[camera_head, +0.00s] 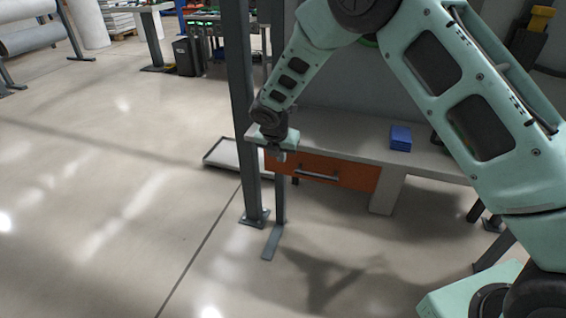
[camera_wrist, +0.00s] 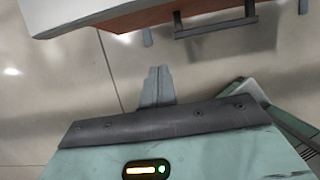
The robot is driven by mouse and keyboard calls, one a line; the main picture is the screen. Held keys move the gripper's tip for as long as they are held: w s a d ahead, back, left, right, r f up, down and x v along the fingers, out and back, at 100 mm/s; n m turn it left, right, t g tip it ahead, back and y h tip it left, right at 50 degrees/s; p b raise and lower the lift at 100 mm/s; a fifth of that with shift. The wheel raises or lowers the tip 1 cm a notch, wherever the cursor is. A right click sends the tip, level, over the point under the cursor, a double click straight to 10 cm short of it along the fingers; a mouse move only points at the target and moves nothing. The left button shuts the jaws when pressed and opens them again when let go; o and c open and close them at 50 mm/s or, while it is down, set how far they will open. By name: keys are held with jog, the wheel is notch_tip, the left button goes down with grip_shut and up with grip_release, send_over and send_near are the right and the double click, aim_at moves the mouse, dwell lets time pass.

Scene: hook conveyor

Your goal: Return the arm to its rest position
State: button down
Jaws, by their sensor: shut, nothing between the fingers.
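My arm is the pale green arm that reaches in from the upper right in the head view, bent at the top and hanging down toward the left end of the workbench. My gripper (camera_head: 279,156) is at its end, in front of the bench's left end and close to the orange drawer (camera_head: 330,172). In the wrist view the gripper fingers (camera_wrist: 157,87) are together with nothing between them. The drawer and its dark handle (camera_wrist: 216,26) show beyond them, apart from the fingers. Whether the gripper touches the bench edge is hard to tell.
The grey workbench (camera_head: 345,149) carries a blue box (camera_head: 401,138). A dark upright post (camera_head: 243,110) stands close to my gripper on the left. A low tray (camera_head: 222,155) lies on the floor behind it. The floor at the left is open.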

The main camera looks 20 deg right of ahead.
jog(key=s+a+r+m+g+y+p, duration=0.1)
jog(key=s+a+r+m, duration=0.2)
jog(key=s+r+m, duration=0.35)
jog(key=s+a+r+m+g+y, duration=0.1)
jog(key=s+a+r+m, duration=0.25)
jog(key=s+r, duration=0.6)
jog(key=s+d+r+m, duration=0.1)
jog(key=s+m, duration=0.5)
jog(key=s, duration=0.6)
jog(key=s+d+r+m+g+y+p, duration=0.1)
jog(key=s+m, duration=0.4)
jog(key=s, duration=0.8)
jog(key=shift+d+m+g, duration=0.3)
jog(key=shift+d+m, duration=0.1)
jog(key=shift+d, duration=0.25)
jog(key=shift+w+r, duration=0.1)
